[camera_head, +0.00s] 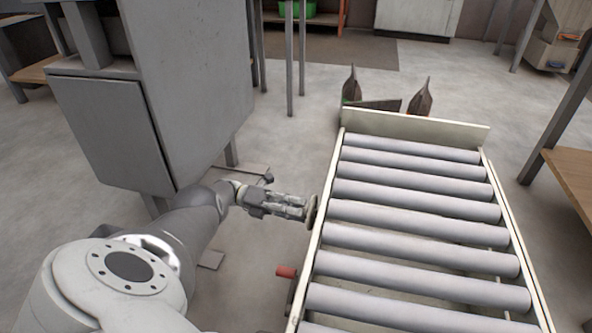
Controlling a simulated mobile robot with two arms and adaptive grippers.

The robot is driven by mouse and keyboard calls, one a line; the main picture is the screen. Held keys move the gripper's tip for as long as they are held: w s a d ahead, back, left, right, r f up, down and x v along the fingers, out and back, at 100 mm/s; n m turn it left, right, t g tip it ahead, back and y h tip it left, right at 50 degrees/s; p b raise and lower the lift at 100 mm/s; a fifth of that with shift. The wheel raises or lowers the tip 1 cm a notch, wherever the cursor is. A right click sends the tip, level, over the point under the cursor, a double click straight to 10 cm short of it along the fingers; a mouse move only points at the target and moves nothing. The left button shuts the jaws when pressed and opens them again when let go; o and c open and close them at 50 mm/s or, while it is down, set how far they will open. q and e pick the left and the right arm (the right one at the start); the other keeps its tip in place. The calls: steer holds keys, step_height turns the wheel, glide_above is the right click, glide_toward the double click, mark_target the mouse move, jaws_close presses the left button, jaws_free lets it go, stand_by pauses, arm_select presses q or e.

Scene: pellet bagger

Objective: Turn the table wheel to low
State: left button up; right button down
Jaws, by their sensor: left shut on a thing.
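The roller table (318,228) stands right of centre, with a pale frame and several grey rollers. The fingers hide part of the wheel, and no low mark can be read. My right gripper is not in view.
A red-tipped lever (286,271) sticks out from the table's left side, nearer than the wheel. A grey cabinet (115,135) on legs stands close to my left arm. A wooden bench (572,180) is at the right. Open floor lies between cabinet and table.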

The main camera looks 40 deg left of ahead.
arm_select(q)
steer(key=shift+s+f, duration=0.1)
steer(key=o, duration=1.1)
steer(key=shift+c, duration=0.2)
